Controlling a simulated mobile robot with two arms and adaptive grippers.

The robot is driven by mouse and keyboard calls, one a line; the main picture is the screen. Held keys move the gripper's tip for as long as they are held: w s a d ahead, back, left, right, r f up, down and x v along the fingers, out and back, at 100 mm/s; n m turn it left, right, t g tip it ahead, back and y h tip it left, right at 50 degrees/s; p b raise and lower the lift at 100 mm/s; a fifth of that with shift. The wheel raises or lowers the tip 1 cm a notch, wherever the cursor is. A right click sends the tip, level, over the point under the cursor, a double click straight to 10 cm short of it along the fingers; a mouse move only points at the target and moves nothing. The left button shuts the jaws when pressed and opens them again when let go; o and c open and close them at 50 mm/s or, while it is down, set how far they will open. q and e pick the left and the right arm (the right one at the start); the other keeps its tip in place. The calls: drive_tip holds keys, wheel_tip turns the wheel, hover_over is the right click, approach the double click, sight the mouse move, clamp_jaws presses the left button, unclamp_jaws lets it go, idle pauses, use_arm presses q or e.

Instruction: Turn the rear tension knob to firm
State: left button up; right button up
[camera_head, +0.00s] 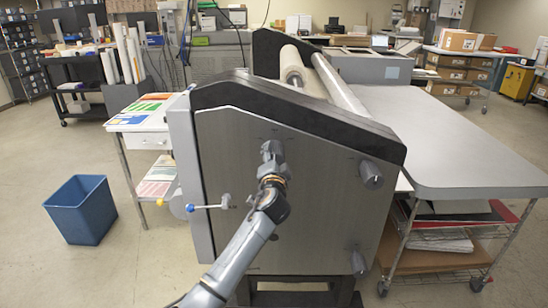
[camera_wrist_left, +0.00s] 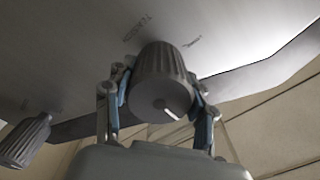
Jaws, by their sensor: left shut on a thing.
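My left gripper (camera_head: 271,157) is at the grey side panel (camera_head: 325,222) of the laminator. In the left wrist view the gripper (camera_wrist_left: 160,108) has its two blue-padded fingers on either side of a dark grey ribbed knob (camera_wrist_left: 160,75), shut on it. A short white line (camera_wrist_left: 172,114) marks the knob's face, toward its lower right. Small lettering that seems to read "TENSION" is on the panel beside the knob; a smaller label nearby is too blurred to read. In the head view the arm and fingers mostly hide this knob. My right gripper is out of view.
A second ribbed knob (camera_head: 371,174) stands on the panel to the right, and another knob (camera_head: 358,262) below it. A lever with a blue ball (camera_head: 190,208) juts out at left. A blue bin (camera_head: 81,209) stands on the floor; a grey table (camera_head: 450,145) adjoins the machine.

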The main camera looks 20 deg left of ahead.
use_arm(q)
drive_tip(key=o, duration=1.2)
drive_tip(key=shift+c, duration=0.2)
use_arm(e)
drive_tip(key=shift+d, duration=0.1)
use_arm(q)
drive_tip(key=v, duration=1.2)
